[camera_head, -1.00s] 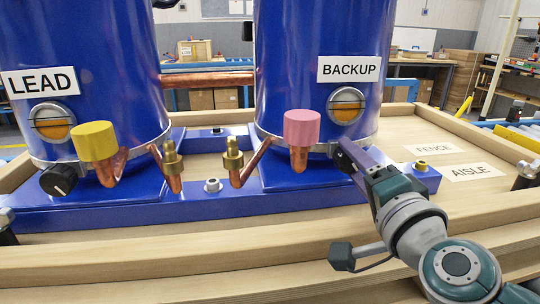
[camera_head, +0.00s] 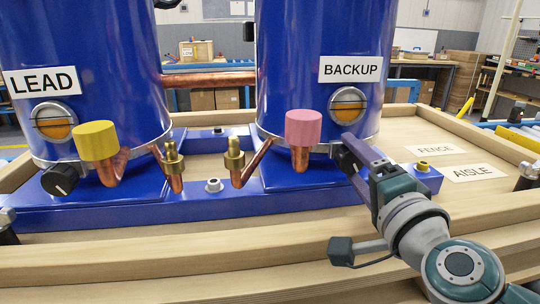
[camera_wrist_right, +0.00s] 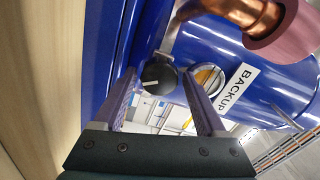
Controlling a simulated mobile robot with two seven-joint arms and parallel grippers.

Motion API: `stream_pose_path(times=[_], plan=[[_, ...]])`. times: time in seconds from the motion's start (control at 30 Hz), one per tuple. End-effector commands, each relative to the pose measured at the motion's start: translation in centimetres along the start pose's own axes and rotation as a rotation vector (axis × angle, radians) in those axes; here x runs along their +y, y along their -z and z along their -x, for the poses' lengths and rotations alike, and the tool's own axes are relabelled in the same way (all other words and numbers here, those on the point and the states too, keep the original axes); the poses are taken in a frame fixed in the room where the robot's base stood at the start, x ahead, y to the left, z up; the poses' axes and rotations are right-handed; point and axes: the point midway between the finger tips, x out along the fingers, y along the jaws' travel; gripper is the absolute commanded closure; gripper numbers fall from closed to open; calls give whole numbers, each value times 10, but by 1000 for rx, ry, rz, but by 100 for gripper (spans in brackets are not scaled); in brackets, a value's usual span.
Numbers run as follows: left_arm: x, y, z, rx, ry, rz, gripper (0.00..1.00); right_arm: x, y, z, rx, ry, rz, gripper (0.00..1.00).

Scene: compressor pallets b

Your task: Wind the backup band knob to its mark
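The backup band knob (camera_wrist_right: 158,77) is a black round knob with a white pointer line, low on the blue backup compressor (camera_head: 325,75). In the right wrist view its pointer line points toward the left finger. My right gripper (camera_wrist_right: 158,74) has its two purple fingers apart, with the knob between their tips and narrow gaps showing on both sides. In the head view the right gripper (camera_head: 350,148) reaches to the band at the backup compressor's lower right and mostly hides the knob. The target mark cannot be made out. My left gripper is not in view.
The lead compressor (camera_head: 85,80) has its own black knob (camera_head: 60,180). A pink cap (camera_head: 303,127) and copper pipe stand left of my right gripper. The wooden pallet's front rail (camera_head: 180,262) runs below.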

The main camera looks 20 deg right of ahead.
Motion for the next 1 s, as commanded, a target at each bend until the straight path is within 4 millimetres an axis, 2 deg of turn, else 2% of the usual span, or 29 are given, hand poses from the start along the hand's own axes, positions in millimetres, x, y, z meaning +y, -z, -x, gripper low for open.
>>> stream_pose_path(times=[0.1, 0.33, 0.43, 0.8, 1.0], plan=[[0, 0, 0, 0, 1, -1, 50, 0, 0, 0, 0, 0, 0, 15], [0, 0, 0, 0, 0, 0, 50, 0, 0, 1, 0, -1, 1, 15], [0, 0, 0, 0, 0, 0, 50, 2, 0, 8, -1, -3, 1, 15], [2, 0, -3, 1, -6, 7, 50, 2, 0, 74, -1, -3, 0, 15], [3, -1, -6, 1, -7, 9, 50, 1, 0, 96, 0, -1, 1, 15]])
